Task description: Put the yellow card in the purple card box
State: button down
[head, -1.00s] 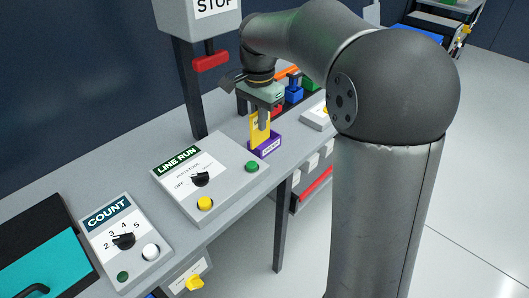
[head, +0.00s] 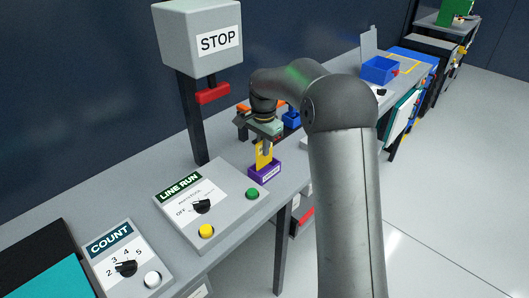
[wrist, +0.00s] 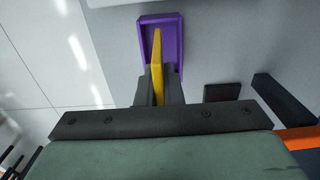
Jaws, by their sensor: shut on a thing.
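The yellow card (head: 262,158) stands upright in my gripper (head: 266,146), above the purple card box (head: 265,172) on the bench. In the head view the card's lower end meets the back of the box, and the box's front wall may hide its lower edge. In the wrist view my gripper (wrist: 159,92) is shut on the yellow card (wrist: 157,66), seen nearly edge-on. Its far end overlaps the opening of the purple card box (wrist: 174,22). I cannot tell how deep the card sits or whether it touches the box floor.
The LINE RUN panel (head: 185,222) with its knob and buttons lies left of the box. The COUNT panel (head: 112,250) is nearer. A STOP box (head: 185,42) stands on a post behind. A blue bin (head: 380,69) sits farther along the bench.

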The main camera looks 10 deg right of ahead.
aim_at(265, 164)
jog(key=shift+w+d+f, duration=0.2)
jog(key=shift+w+f, duration=0.05)
jog(key=shift+f, duration=1.7)
jog(key=shift+f, duration=0.1)
jog(key=c, duration=1.6)
grip_release()
jog(key=shift+o, duration=0.2)
